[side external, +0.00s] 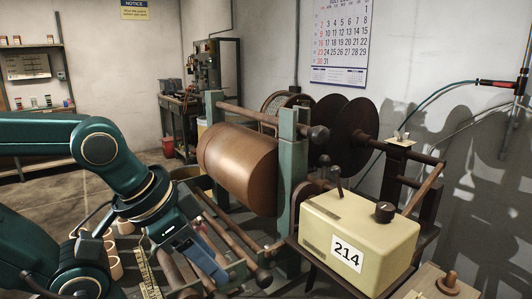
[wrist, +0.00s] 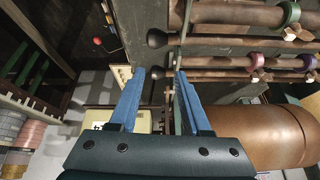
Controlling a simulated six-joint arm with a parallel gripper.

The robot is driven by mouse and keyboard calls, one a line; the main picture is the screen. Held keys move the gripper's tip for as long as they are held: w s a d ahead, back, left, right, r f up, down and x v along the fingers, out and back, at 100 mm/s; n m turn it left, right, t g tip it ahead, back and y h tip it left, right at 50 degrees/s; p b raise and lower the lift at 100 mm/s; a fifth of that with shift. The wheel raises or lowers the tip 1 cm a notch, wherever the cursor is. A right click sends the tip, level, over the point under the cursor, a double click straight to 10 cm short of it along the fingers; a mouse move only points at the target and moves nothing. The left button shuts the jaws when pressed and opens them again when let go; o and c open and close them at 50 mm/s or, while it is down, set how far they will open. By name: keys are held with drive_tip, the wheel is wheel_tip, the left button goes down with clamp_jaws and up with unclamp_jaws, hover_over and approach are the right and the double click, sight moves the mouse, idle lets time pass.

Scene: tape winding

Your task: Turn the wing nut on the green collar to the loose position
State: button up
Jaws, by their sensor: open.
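In the side view my gripper (side external: 213,262) points down beside the brown bars; the green collar cannot be made out there.
A large brown roll (side external: 240,165) stands close to my gripper. A cream box marked 214 (side external: 320,225) stands at the right.

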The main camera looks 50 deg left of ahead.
drive_tip(key=s+a+m+g+y, duration=0.1)
drive_tip(key=a+m, duration=0.3)
drive_tip(key=m, duration=0.2)
drive_tip(key=s+a+r+m+g+y, duration=0.1)
drive_tip(key=a+m+g+y, duration=0.1)
drive_tip(key=a+m, duration=0.2)
drive_tip(key=s+a+r+m+g+y, duration=0.1)
drive_tip(key=a+m+g, duration=0.1)
drive_tip(key=a+m, duration=0.3)
drive_tip(key=shift+s+m+y, duration=0.1)
drive_tip(key=shift+m+y, duration=0.2)
drive_tip(key=shift+m, duration=1)
drive_tip(key=shift+s+a+g, duration=0.1)
drive_tip(key=shift+a+g, duration=0.2)
drive_tip(key=shift+a, duration=0.05)
drive_tip(key=shift+s+a+f+n, duration=0.1)
drive_tip(key=shift+f+n, duration=0.1)
drive_tip(key=shift+n, duration=0.1)
drive_tip(key=shift+x, duration=2.4)
clamp_jaws()
